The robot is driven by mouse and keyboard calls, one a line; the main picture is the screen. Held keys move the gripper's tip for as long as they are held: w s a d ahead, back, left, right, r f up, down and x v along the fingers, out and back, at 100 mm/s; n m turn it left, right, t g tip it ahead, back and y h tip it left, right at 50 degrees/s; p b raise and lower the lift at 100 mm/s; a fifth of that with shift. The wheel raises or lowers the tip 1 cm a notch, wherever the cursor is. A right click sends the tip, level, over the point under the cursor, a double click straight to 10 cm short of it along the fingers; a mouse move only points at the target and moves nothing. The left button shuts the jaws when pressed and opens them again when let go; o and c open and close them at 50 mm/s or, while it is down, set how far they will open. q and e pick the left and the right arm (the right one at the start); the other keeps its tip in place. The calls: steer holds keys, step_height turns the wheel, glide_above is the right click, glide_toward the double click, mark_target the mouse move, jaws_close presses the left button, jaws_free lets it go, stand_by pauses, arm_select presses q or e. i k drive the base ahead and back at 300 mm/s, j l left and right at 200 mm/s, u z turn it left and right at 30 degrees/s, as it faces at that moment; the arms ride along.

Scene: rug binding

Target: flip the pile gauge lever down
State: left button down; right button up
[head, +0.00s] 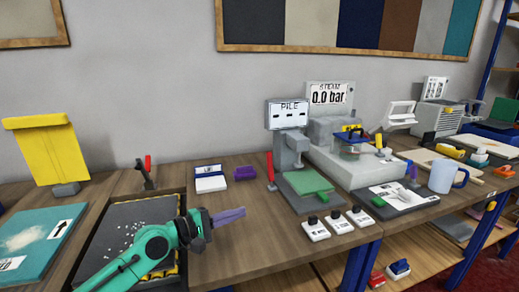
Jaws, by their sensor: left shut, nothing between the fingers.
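The pile gauge (288,118) is a grey stand with a display reading "PILE" over dashes. A green pad (306,183) lies on its base. A red lever (270,166) stands upright at the gauge's left side. My left gripper (243,212), with purple fingers on a teal arm, is shut and empty. It is in front of the gauge and left of it, apart from the lever. My right gripper is not in view.
Another red-handled lever (148,163) stands behind a dark tray (125,212) at left. Three white switch blocks (338,221) line the table's front edge. A steam unit (328,125) reading "0.0 bar" stands behind right. A purple block (245,173) lies left of the gauge.

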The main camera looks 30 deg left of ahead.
mark_target(268, 155)
steer(key=i+j, duration=0.8)
